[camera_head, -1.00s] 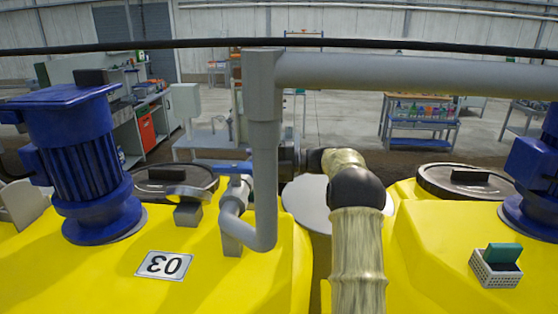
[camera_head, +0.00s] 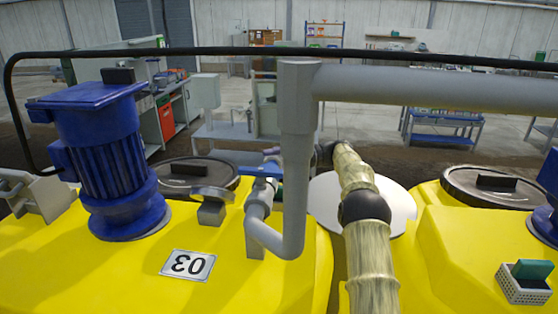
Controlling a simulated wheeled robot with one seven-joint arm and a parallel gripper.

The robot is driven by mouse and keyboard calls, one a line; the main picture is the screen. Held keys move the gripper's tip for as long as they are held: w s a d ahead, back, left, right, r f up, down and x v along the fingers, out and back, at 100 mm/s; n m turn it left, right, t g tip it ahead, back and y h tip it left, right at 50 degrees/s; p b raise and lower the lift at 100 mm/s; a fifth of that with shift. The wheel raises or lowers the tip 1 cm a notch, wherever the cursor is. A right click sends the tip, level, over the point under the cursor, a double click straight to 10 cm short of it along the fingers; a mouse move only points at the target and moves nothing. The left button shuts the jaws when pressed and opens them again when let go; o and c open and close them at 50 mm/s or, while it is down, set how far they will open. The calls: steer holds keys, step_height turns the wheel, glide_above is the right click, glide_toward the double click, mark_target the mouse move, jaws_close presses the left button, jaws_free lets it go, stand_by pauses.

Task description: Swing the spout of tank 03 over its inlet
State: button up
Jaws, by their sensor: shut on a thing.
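Tank 03 is the yellow tank (camera_head: 120,265) at left, with an upside-down "03" plate (camera_head: 188,265) on top. A grey pipe (camera_head: 296,150) drops from an overhead pipe and bends in a J toward a short grey upright (camera_head: 260,195) on the tank; I take this bent pipe for the spout. A blue handle (camera_head: 262,171) sits behind and left of it. My arm reaches past the right of the pipe, and my gripper (camera_head: 272,153) is shut at the blue handle, mostly hidden behind the pipe. I cannot tell clearly which opening is the inlet.
A blue motor (camera_head: 105,160), a black round lid (camera_head: 195,177) and a small grey bracket (camera_head: 211,207) stand on tank 03. The overhead grey pipe (camera_head: 430,88) and a black cable (camera_head: 400,56) cross above. Another yellow tank (camera_head: 450,260) with a basket (camera_head: 522,286) stands at right.

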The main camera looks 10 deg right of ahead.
steer(key=o, duration=1.4)
steer(key=shift+w+a, duration=0.1)
steer(key=shift+w+d+f+b, duration=0.15)
steer(key=shift+d+b, duration=0.3)
steer(key=shift+d, duration=0.9)
steer(key=d+p, duration=0.2)
steer(key=p, duration=0.1)
steer(key=d+p, duration=0.2)
steer(key=p, duration=0.2)
steer(key=shift+w+d+r, duration=0.2)
steer(key=shift+d, duration=0.15)
steer(key=shift+f, duration=0.15)
